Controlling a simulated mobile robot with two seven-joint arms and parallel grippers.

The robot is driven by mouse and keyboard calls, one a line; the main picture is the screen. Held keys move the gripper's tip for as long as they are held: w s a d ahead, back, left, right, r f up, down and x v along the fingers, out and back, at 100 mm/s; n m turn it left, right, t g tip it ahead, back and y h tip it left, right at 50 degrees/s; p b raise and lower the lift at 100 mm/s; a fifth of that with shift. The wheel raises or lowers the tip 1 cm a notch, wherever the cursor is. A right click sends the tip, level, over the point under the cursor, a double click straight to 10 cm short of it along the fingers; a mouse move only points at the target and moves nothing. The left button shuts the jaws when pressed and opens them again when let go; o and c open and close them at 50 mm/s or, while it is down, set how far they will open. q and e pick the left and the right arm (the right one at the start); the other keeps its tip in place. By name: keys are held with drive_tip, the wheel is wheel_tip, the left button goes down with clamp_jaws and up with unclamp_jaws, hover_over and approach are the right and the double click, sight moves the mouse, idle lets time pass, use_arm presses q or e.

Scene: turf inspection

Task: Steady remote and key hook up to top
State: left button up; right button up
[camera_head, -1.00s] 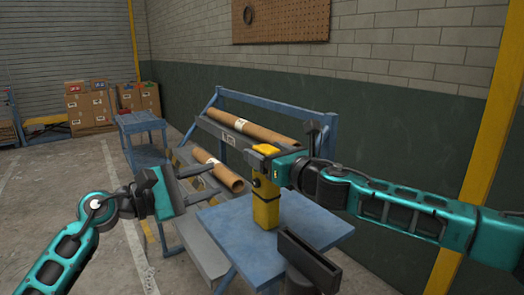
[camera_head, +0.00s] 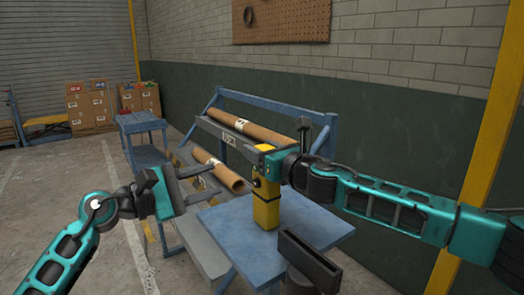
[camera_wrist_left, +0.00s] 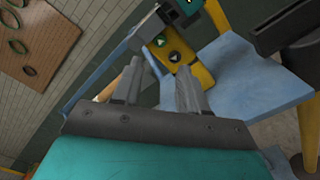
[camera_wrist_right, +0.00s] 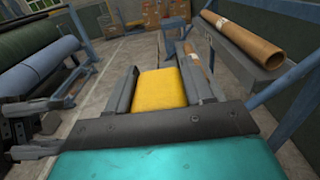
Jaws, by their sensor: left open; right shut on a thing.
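The yellow remote (camera_head: 266,205) is upright over the blue tabletop, its lower end at or just above the surface. My right gripper (camera_head: 270,158) is shut on its upper part; the right wrist view shows the yellow body (camera_wrist_right: 160,90) between the two fingers. My left gripper (camera_head: 212,180) is open and empty, left of the remote and apart from it. In the left wrist view the remote (camera_wrist_left: 200,72) lies beyond the open fingers (camera_wrist_left: 160,85), with a green arrow button (camera_wrist_left: 160,42) and a dark arrow button (camera_wrist_left: 175,57) facing me. No hook can be made out.
The blue table (camera_head: 315,232) has a dark slotted holder (camera_head: 308,262) at its front. Behind stands a blue rack (camera_head: 285,102) with brown rolls (camera_head: 268,133). A blue cart (camera_head: 140,122) and cardboard boxes (camera_head: 88,105) are further back left. Floor at left is clear.

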drive_tip(key=c, duration=0.6)
use_arm(q)
clamp_jaws()
idle(1.2)
